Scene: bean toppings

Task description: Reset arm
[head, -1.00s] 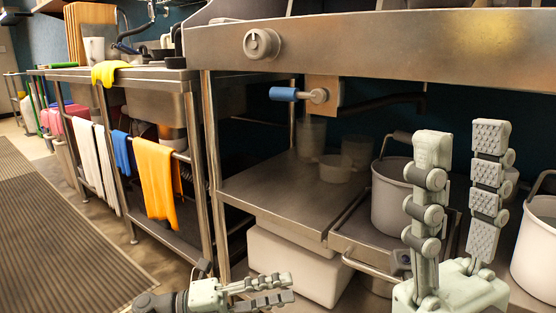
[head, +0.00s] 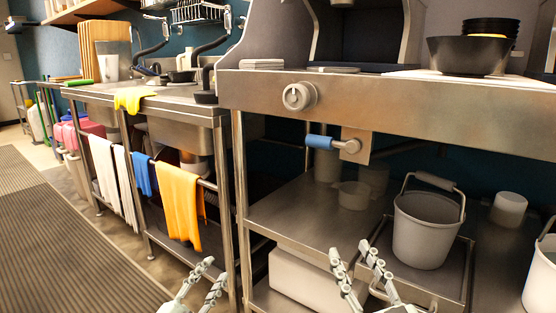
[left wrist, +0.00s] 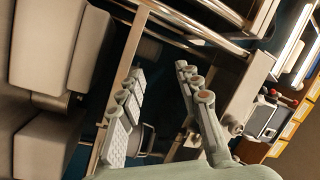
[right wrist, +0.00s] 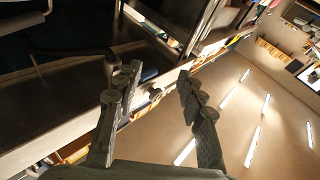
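My left gripper (head: 213,270) is at the bottom of the head view, left of centre, with its fingers pointing up. Its fingers stand apart with nothing between them, as the left wrist view (left wrist: 158,70) also shows. My right gripper (head: 351,249) is at the bottom of the head view, right of centre, in front of the lower shelf. Its fingers are also apart and empty, as the right wrist view (right wrist: 157,72) confirms. Both arms are mostly out of the head view.
A steel counter (head: 420,105) with a knob (head: 299,96) and a blue-handled valve (head: 320,142) spans the right. A grey bucket (head: 428,230) stands on the shelf below. A black bowl (head: 467,56) is on top. Towels, including an orange one (head: 180,203), hang left. Floor is clear at left.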

